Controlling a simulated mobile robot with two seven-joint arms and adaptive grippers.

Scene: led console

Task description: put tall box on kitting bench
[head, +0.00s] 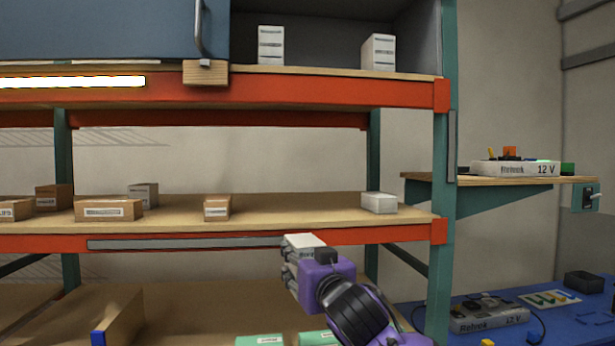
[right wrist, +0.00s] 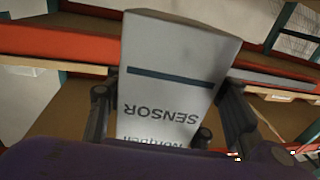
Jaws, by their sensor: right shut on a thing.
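My right gripper (head: 302,268) is shut on a white box (head: 300,241), in front of the middle shelf's front edge. In the right wrist view the box (right wrist: 178,65) stands between the two fingers; it shows a dark stripe and the word SENSOR upside down. In the head view the gripper hides much of it. Two more upright white boxes stand on the upper shelf, one in the middle (head: 271,45) and one at the right (head: 379,52). A blue bench top (head: 570,325) shows at the lower right; I cannot tell whether it is the kitting bench. My left gripper is not in view.
The middle shelf (head: 300,212) bears several brown cartons and a low white box (head: 379,203). A teal rack post (head: 440,280) stands between the rack and the blue bench. A console (head: 489,314), a tray (head: 549,298) and a dark bin (head: 584,282) occupy the bench.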

